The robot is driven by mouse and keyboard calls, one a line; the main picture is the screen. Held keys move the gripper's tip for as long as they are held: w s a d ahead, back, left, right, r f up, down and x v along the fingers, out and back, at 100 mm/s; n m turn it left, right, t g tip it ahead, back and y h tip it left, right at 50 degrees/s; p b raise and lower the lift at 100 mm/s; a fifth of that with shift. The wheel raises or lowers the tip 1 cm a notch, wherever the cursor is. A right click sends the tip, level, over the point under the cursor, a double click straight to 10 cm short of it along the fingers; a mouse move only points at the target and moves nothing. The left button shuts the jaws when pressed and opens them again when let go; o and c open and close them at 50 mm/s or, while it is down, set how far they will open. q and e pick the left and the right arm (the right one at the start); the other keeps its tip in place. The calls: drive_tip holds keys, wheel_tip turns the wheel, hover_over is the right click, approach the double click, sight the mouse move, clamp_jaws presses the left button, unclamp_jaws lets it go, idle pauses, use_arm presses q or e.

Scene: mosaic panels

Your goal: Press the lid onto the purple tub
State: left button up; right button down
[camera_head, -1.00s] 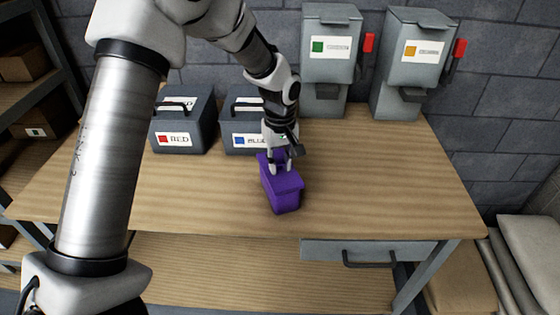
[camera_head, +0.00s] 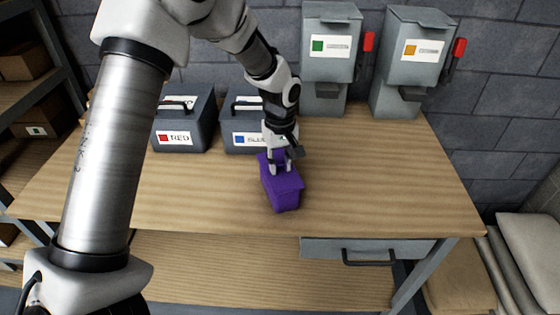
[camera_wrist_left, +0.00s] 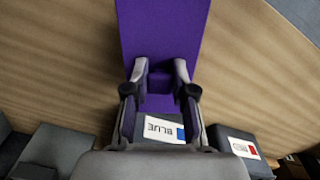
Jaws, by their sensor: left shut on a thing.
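My left gripper (camera_head: 281,170) reaches down from above and is shut on the lid's raised grip. In the left wrist view, the fingers (camera_wrist_left: 160,72) stand on both sides of this purple grip, and the flat lid (camera_wrist_left: 162,28) extends beyond them. The tub's walls are hidden there. My right gripper is out of view.
Grey boxes labelled RED (camera_head: 180,130) and BLUE (camera_head: 236,138) stand behind the tub, the BLUE one close to my gripper. Two grey bins, with a green label (camera_head: 330,75) and an orange label (camera_head: 412,75), stand at the back. The table's right side (camera_head: 390,180) is clear.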

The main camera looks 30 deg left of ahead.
use_arm(q)
drive_tip(key=shift+f, duration=0.35)
idle(0.5)
drive_tip(key=o, duration=1.5)
wheel_tip(320, 180, up, 7)
drive_tip(key=p, duration=0.7)
drive_tip(key=shift+r, duration=0.1)
clamp_jaws()
drive_tip(key=shift+f, duration=0.3)
idle(0.4)
